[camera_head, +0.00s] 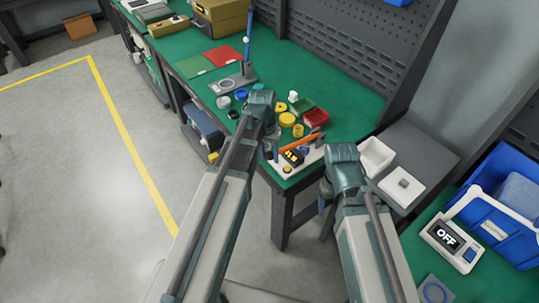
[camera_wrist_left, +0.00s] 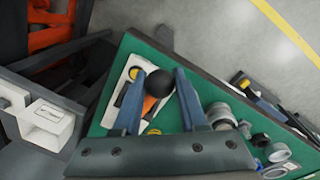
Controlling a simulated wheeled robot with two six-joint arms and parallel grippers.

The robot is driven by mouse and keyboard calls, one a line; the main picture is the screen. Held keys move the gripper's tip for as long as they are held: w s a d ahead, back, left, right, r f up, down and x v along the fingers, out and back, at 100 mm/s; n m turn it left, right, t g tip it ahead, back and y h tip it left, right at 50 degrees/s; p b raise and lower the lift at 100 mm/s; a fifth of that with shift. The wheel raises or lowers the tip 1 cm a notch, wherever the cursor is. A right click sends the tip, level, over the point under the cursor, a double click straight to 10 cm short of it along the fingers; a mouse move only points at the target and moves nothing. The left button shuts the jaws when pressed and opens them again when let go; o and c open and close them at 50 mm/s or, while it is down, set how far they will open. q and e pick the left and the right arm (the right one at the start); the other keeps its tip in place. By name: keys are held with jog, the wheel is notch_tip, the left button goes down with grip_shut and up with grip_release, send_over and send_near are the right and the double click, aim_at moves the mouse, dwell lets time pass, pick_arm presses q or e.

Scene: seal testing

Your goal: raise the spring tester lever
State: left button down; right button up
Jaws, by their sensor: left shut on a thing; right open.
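The spring tester (camera_head: 290,171) is a white-based device with yellow and black parts at the near corner of the green table. Its orange lever (camera_head: 301,143) lies low and slanted above the base. In the left wrist view the tester (camera_wrist_left: 123,88) shows behind my fingers, with a black ball knob (camera_wrist_left: 159,83) at the end of the orange lever (camera_wrist_left: 149,104). My left gripper (camera_wrist_left: 158,88) is shut on the knob, one blue finger on each side. In the head view its fingers are partly hidden by the wrist. My right gripper (camera_head: 326,195) hangs open beside the table's near edge, largely hidden by its wrist.
An upright blue rod (camera_head: 248,45) stands on a grey base farther back. White trays (camera_head: 375,157) and a blue crate (camera_head: 500,190) are at right.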

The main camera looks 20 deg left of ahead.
pick_arm(q)
jog(key=shift+r, duration=0.1)
jog(key=r+p, duration=0.2)
jog(key=w+d+r+p, duration=0.1)
jog(key=r+p, duration=0.2)
jog(key=w+r+p, duration=0.1)
jog(key=r+p, duration=0.1)
jog(key=shift+d+r, duration=0.15)
jog(key=shift+d, duration=0.05)
jog(key=w+d+r+p, duration=0.9)
jog(key=w+r+p, duration=0.2)
jog(key=w+d, duration=0.6)
jog(key=w, duration=0.2)
jog(key=shift+w+d, duration=0.3)
jog(key=shift+d, duration=0.05)
jog(key=shift+w, duration=0.1)
